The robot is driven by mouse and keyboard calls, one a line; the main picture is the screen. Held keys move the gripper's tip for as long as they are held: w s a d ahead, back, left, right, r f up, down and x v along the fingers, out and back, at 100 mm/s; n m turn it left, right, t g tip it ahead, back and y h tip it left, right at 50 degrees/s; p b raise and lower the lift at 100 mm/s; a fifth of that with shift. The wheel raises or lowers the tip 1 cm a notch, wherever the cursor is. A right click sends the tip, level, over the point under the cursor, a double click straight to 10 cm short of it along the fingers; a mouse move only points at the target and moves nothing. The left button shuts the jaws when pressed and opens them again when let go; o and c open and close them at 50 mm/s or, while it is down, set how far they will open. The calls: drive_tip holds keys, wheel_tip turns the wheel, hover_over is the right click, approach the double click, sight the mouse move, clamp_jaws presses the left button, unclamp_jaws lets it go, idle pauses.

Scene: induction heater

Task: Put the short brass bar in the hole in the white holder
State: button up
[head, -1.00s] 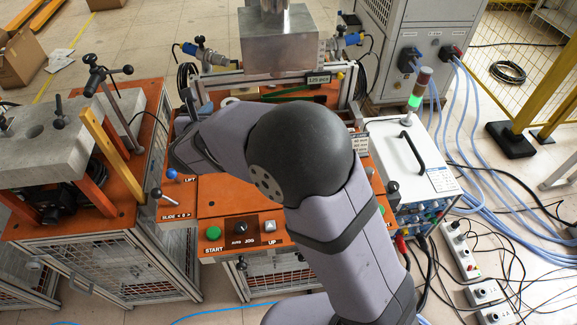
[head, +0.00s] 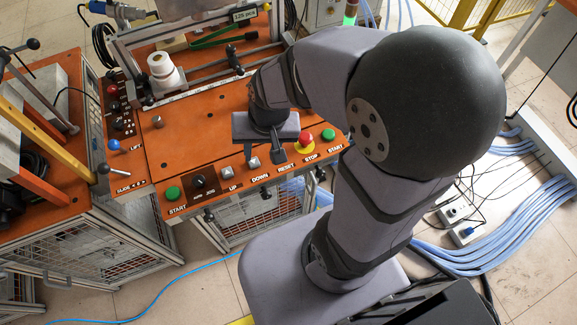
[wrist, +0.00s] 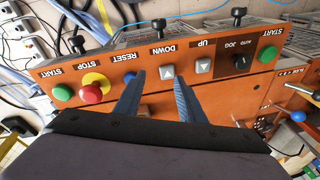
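The white holder (head: 163,74) is a short round white piece with a hole in its top, standing at the back left of the orange machine top in the head view. My gripper (head: 265,158) points down over the front of the orange panel, near the buttons, well to the right of the holder and in front of it. In the wrist view my gripper (wrist: 159,78) has its two blue-grey fingers spread apart. A small brownish patch (wrist: 144,112) shows low between them; I cannot tell whether it is the brass bar. I cannot make out the bar for certain in either view.
The front row has the green start buttons (head: 173,193), the red stop button (head: 306,140) and small switches. A blue-knobbed lever (head: 113,145) stands at the left. A metal frame (head: 190,35) crosses the back. The orange top (head: 195,135) is mostly clear at its middle left.

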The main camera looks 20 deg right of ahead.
drive_tip(key=s+d+n, duration=0.1)
drive_tip(key=s, duration=0.1)
drive_tip(key=s+d+n+g, duration=0.1)
drive_tip(key=s, duration=0.1)
drive_tip(key=s+d+n+g+h, duration=0.1)
drive_tip(key=s+d, duration=0.1)
drive_tip(key=shift+s+d+f, duration=0.1)
drive_tip(key=shift+s+f, duration=0.1)
drive_tip(key=shift+f, duration=0.15)
idle(0.8)
